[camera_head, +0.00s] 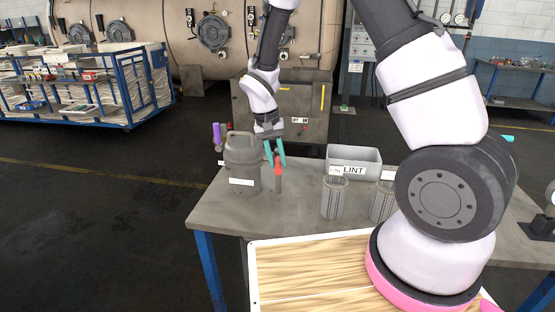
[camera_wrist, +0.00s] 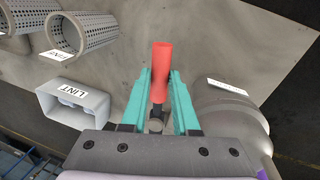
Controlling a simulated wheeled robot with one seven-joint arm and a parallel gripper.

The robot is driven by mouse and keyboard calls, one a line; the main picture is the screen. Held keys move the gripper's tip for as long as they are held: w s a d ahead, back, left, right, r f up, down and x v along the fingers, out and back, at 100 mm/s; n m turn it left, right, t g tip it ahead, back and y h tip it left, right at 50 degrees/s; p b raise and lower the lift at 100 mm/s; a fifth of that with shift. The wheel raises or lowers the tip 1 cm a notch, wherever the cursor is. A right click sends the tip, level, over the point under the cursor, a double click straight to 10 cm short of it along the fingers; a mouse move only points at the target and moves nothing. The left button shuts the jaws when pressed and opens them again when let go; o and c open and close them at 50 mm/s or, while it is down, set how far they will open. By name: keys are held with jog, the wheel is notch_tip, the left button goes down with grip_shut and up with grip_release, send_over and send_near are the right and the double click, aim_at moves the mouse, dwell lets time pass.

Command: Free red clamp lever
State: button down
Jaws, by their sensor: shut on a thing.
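The red clamp lever (camera_head: 278,170) stands about upright on a short grey post beside the lidded grey canister (camera_head: 242,168), at the back left of the grey table (camera_head: 220,212). My gripper (camera_head: 275,157) reaches down with its teal fingers on the lever. In the wrist view the red lever (camera_wrist: 162,62) sits between the two teal fingers (camera_wrist: 159,92), with its red end reaching past the tips. The gripper is shut on it. The lower end of the lever is partly hidden by the fingers. The canister (camera_wrist: 228,112) is close on the right in the wrist view.
A grey bin marked LINT (camera_head: 354,162) and two perforated metal baskets (camera_head: 334,198) stand right of the lever on the table. A purple-handled item (camera_head: 217,134) is behind the canister. The large dyeing vessel (camera_head: 250,30) is behind. The table's front left is clear.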

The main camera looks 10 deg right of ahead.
jog(key=shift+a, duration=0.15)
jog(key=c, duration=0.7)
grip_release()
jog(key=r, duration=0.3)
jog(key=a+r, duration=0.1)
jog(key=r, duration=0.3)
jog(key=a+r, duration=0.1)
jog(key=r, duration=0.2)
jog(key=shift+w+r, duration=0.2)
jog(key=shift+r, duration=0.1)
jog(key=s+d+r+m+t+y, duration=0.1)
jog(key=s+d+r+t+y, duration=0.15)
jog(key=d+r, duration=0.45)
jog(key=s+d+r+t+y, duration=0.1)
jog(key=s+d+r, duration=0.3)
jog(key=r, duration=0.5)
jog(key=s+d+r+t, duration=0.1)
jog(key=s+d+r, duration=0.1)
jog(key=s, duration=0.2)
jog(key=s+d+r+m+t, duration=0.1)
jog(key=s+d+r, duration=0.1)
jog(key=s, duration=0.1)
jog(key=s+d+r+t, duration=0.2)
jog(key=s+r, duration=0.1)
jog(key=s, duration=0.1)
jog(key=shift+s+d+y, duration=0.1)
jog(key=shift+s+y, duration=0.2)
jog(key=shift+y, duration=0.05)
